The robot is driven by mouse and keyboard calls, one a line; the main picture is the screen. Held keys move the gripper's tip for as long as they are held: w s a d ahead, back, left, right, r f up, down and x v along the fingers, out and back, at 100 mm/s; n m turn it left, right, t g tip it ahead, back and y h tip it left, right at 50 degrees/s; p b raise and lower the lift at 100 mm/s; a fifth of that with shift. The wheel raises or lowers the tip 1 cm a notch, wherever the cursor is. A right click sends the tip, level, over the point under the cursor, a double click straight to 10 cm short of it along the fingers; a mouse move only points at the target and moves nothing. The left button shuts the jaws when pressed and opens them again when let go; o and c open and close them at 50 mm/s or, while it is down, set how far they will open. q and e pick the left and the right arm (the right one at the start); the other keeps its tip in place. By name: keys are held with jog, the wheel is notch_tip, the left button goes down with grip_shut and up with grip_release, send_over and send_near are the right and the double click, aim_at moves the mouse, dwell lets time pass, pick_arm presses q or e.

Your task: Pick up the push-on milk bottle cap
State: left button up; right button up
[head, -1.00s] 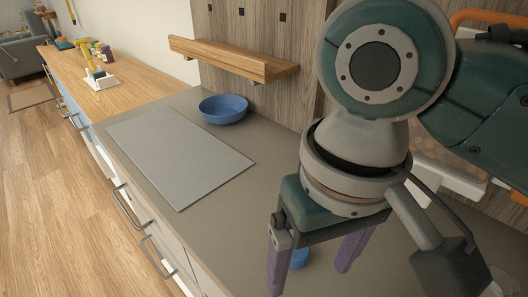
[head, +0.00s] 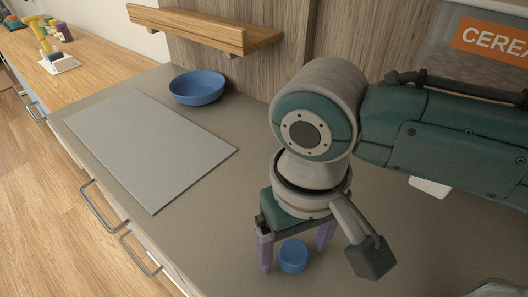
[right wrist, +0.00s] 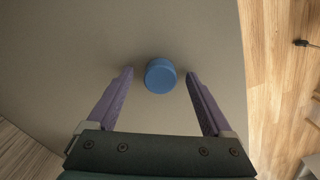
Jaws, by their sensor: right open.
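The milk bottle cap (head: 293,256) is a small round blue cap on the grey counter, low in the middle of the head view. It also shows in the right wrist view (right wrist: 160,75), ahead of the fingertips and between their lines. My right gripper (head: 294,256) is open, its two purple fingers pointing down on either side of the cap in the head view. In the right wrist view the gripper (right wrist: 159,73) is empty, with clear gaps between cap and fingers. I cannot tell the exact height of the fingertips above the counter. My left gripper is out of view.
A blue bowl (head: 197,88) stands at the back of the counter, under a wooden shelf (head: 205,32). A flat grey board (head: 150,145) lies to the left. A cereal container (head: 480,45) stands at the back right. The counter around the cap is clear.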

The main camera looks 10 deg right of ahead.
jog(key=shift+f, duration=0.15)
grip_shut()
dwell(0.6)
